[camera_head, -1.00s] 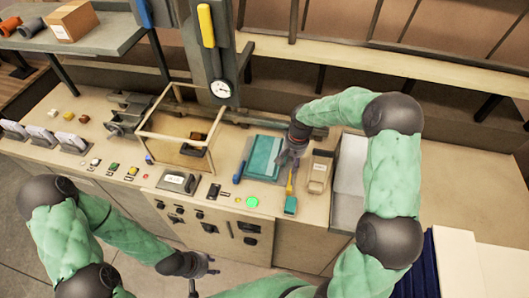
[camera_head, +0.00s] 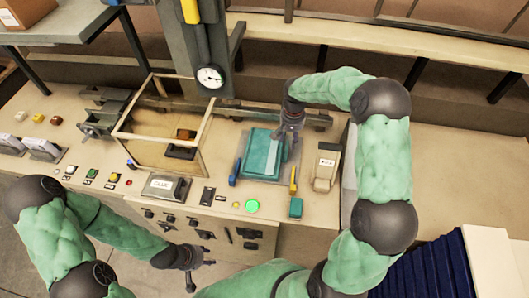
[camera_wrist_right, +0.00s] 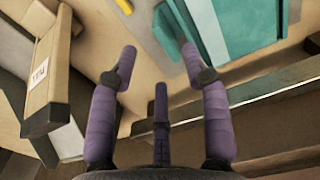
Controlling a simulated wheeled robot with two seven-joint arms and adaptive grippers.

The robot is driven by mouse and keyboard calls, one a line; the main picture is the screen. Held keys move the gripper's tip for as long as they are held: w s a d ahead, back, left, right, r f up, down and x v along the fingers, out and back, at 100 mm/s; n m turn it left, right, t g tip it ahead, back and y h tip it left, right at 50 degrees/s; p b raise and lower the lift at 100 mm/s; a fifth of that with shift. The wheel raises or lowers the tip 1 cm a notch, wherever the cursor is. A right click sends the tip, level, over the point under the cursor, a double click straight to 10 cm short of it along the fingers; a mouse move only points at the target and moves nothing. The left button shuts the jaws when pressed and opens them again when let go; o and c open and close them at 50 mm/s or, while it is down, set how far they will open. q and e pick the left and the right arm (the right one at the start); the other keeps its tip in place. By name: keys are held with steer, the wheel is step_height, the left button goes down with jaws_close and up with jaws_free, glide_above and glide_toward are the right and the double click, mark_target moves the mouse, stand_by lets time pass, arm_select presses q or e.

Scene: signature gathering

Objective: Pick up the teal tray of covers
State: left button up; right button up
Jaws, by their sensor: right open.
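The teal tray of covers (camera_head: 262,153) lies flat on the console in the middle of the head view, with teal pieces stacked on it. My right gripper (camera_head: 291,136) hangs at its back right edge. In the right wrist view the teal stack (camera_wrist_right: 246,28) shows at the upper right. There my right gripper (camera_wrist_right: 158,54) has its fingers spread with nothing between them; one fingertip is close to the tray's edge, and I cannot tell if it touches. My left gripper (camera_head: 196,274) is empty with fingers apart, low in front of the console.
A yellow-handled tool (camera_head: 293,180) and a small teal block (camera_head: 296,208) lie right of the tray. A labelled beige box (camera_head: 326,170) stands further right. A blue-handled item (camera_head: 234,172) borders the tray's left.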

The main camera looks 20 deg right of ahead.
steer(key=shift+w+f, duration=0.15)
steer(key=shift+f, duration=0.65)
steer(key=shift+w+f+p, duration=0.2)
steer(key=shift+f+p, duration=0.45)
steer(key=shift+f, duration=1.95)
steer(key=shift+r, duration=0.1)
jaws_close()
